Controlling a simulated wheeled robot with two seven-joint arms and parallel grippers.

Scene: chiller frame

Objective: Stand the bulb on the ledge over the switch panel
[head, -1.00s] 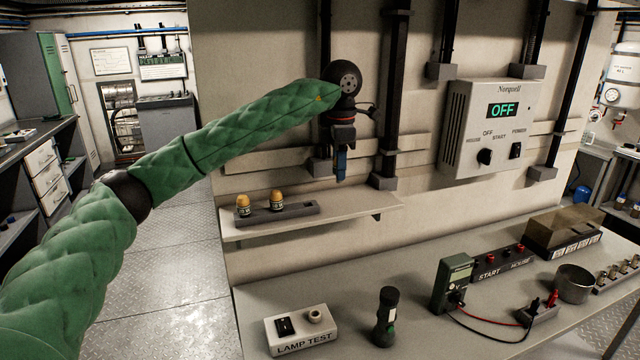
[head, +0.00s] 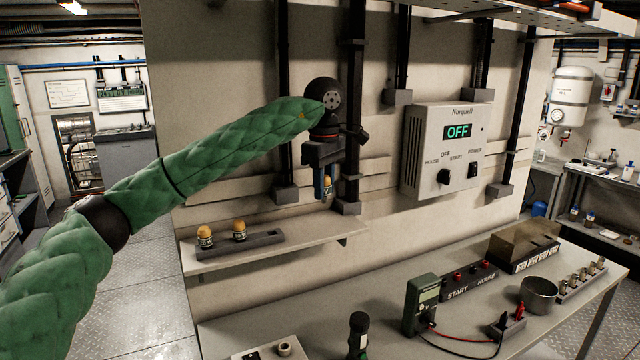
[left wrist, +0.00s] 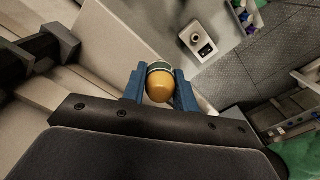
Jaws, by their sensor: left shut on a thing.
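My left gripper (head: 325,190) is shut on an orange-domed bulb (head: 327,182) and holds it in front of the wall, above the right end of the wall shelf. In the left wrist view the bulb (left wrist: 162,86) sits between the blue fingers, its orange dome towards the camera and a green and white band behind. The switch panel (head: 447,150), a pale wall box with a lit OFF display, a knob and a power switch, is right of the gripper. Its narrow top (head: 445,106) looks empty. My right gripper is out of view.
The wall shelf (head: 215,262) carries a dark rack (head: 262,241) with two more orange bulbs. Black vertical posts (head: 350,130) stand close behind the gripper and beside the panel. An overhead rack (head: 500,12) hangs above. The bench below holds a meter (head: 422,303), pot (head: 538,292) and torch (head: 358,335).

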